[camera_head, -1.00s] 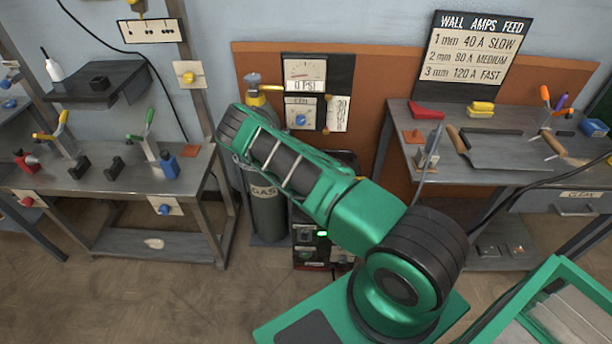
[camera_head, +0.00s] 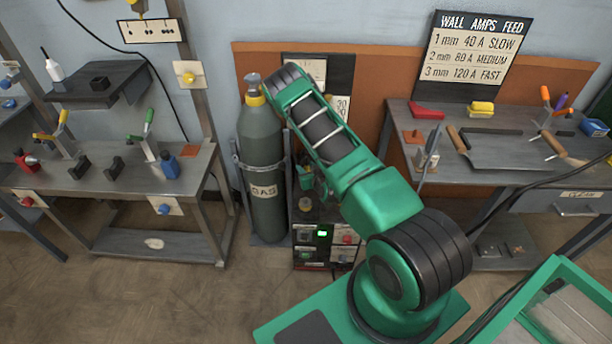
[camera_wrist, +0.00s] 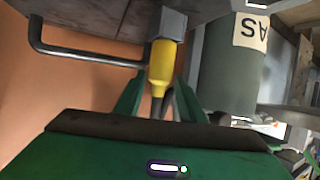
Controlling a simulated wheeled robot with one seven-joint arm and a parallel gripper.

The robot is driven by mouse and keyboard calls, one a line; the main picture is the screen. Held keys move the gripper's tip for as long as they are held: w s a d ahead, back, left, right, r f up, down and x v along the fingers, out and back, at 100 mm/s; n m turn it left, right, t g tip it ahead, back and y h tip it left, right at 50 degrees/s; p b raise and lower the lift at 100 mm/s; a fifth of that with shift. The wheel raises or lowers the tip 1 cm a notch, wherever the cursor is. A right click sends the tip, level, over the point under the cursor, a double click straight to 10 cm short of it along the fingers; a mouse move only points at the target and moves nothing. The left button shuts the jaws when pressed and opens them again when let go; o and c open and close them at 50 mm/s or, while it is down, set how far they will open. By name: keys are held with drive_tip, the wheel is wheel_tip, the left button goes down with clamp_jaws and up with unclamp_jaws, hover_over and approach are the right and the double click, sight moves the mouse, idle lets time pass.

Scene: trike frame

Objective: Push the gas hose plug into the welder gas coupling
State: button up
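In the wrist view, the gas hose plug (camera_wrist: 162,70) is a yellow sleeve with a dark hose end toward me. My gripper's (camera_wrist: 163,84) two green fingers close on it from both sides. The plug's far end meets a grey square metal block (camera_wrist: 173,22), which looks like the gas coupling on the welder's grey body (camera_wrist: 95,22). How deep the plug sits in it is hidden. In the head view, the welder (camera_head: 310,236) stands low behind my arm, with a lit green indicator. My fingers and the plug cannot be made out there.
The grey gas cylinder (camera_head: 263,165) stands just left of the welder. A bent bar handle (camera_wrist: 85,58) runs close beside the plug in the wrist view. An orange backboard (camera_head: 385,75) is behind. Workbenches stand left (camera_head: 195,182) and right (camera_head: 395,112).

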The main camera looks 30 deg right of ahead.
drive_tip(key=shift+x, duration=2.1)
drive_tip(key=shift+d+r, duration=0.1)
drive_tip(key=c, duration=0.9)
